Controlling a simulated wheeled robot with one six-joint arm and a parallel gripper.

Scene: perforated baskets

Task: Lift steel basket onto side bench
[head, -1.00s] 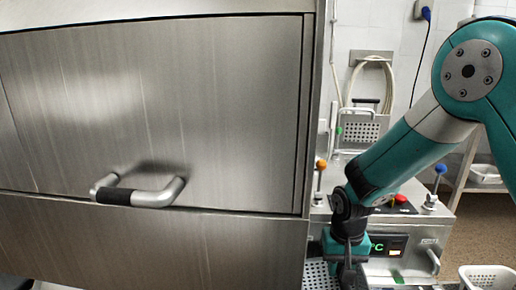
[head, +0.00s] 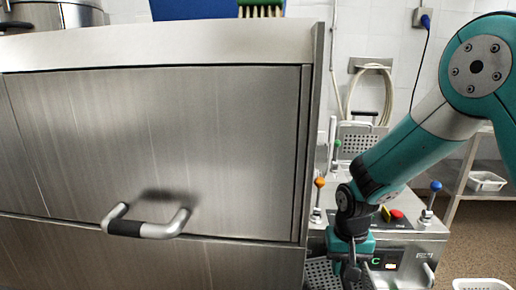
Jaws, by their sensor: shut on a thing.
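A perforated steel basket (head: 322,274) shows at the bottom edge, just right of the large steel cabinet; its lower part is cut off by the frame. My gripper (head: 352,270) points down at it, shut on the basket, though the fingertips and the exact contact are hard to see. I cannot tell whether the basket hangs free or rests on something. A steel bench with shelves (head: 474,165) stands at the right, partly behind my arm.
The large steel cabinet (head: 160,130) with a bar handle (head: 147,226) fills the left. A control unit with an orange knob (head: 319,183), a red button (head: 397,214) and a blue knob (head: 435,186) stands behind my gripper. White baskets (head: 486,181) sit at the right.

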